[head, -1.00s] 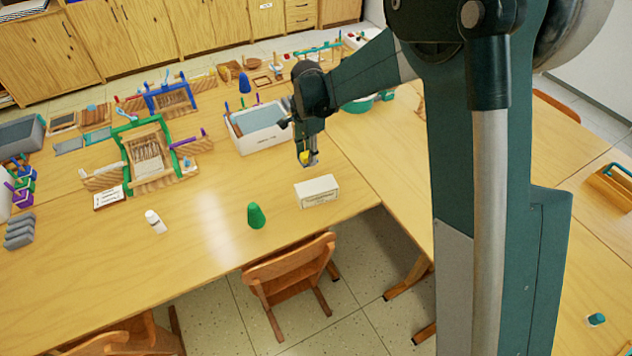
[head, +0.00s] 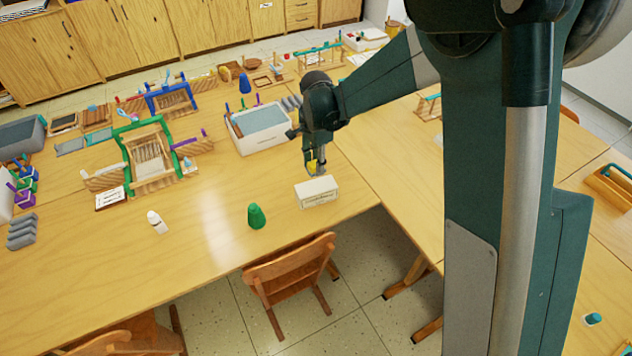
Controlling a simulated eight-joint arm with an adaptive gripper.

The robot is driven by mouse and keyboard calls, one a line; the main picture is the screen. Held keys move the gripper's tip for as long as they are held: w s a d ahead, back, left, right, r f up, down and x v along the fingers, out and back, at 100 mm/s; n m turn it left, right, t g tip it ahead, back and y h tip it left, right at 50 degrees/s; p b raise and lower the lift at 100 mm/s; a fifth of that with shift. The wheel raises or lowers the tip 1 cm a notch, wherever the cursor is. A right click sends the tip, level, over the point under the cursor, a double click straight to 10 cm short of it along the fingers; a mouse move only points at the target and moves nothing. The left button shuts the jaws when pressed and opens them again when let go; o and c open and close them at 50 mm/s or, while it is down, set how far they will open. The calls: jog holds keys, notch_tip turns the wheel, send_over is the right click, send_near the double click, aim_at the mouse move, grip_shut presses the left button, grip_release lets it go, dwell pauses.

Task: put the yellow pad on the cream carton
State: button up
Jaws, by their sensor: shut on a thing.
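The cream carton (head: 317,193) lies on the table near its front right edge, long side toward me. My gripper (head: 314,169) points down just above the carton's back edge and is shut on the small yellow pad (head: 311,165). The pad is partly hidden by the fingers. I cannot tell from this view whether the pad touches the carton.
A green cone-like piece (head: 256,215) stands left of the carton, and a white bottle (head: 157,222) lies farther left. A white bin (head: 262,141) stands behind my gripper. A wooden chair (head: 290,267) is at the table's front edge. The table between bottle and cone is clear.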

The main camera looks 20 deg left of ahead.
send_over(316, 186)
jog(key=shift+f, duration=2.2)
jog(key=shift+f+b, duration=0.35)
jog(key=shift+f, duration=1.5)
jog(key=shift+f, duration=0.2)
jog(key=o, duration=0.9)
jog(key=shift+r, duration=0.15)
notch_tip(316, 186, up, 12)
jog(key=shift+r+p, duration=0.1)
jog(key=shift+p, duration=0.4)
